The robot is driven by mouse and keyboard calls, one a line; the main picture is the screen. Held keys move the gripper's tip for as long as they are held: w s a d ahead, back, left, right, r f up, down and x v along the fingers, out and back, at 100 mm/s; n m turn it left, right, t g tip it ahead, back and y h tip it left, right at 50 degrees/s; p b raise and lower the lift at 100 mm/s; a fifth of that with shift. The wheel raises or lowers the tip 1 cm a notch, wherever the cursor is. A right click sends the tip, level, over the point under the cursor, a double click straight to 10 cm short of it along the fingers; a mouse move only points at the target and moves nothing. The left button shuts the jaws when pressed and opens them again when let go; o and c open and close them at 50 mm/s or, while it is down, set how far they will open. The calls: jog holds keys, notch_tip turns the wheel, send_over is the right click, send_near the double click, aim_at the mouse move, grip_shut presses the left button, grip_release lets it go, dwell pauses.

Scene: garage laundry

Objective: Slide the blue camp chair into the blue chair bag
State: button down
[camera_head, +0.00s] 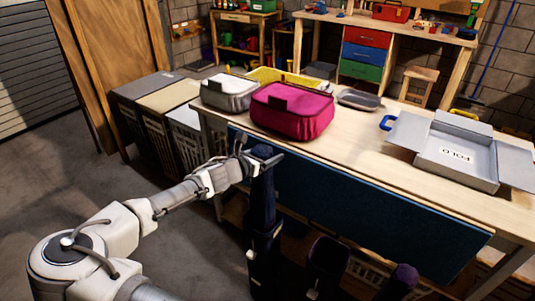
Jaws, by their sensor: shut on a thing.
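My gripper (255,159) is at the near left corner of the workbench, shut on the top end of a long, dark blue upright bundle, which looks like the folded blue camp chair (263,200). The chair hangs or stands upright in front of the bench. Its lower part runs into a wider dark blue sleeve with small pale fittings, which looks like the blue chair bag (266,272). The bag's mouth is too dark to make out clearly, and its bottom is cut off by the frame edge. How deep the chair sits inside cannot be told.
Two dark upright bundles, one (327,265) and another (401,281), stand to the right. The workbench (365,133) carries a pink case (292,110), a grey case (229,92) and an open grey box (456,157). Bins (150,100) stand at left. Floor at left is clear.

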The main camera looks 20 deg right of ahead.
jog(key=shift+f+b, duration=3)
jog(key=shift+f, duration=0.4)
jog(key=shift+f+b, duration=2.35)
jog(key=shift+f, duration=2.1)
jog(key=shift+f, duration=0.15)
grip_release()
jog(key=p+v, duration=0.4)
jog(key=v, duration=1.3)
jog(key=shift+s+p, duration=0.2)
jog(key=shift+p, duration=0.15)
jog(key=shift+a, duration=0.1)
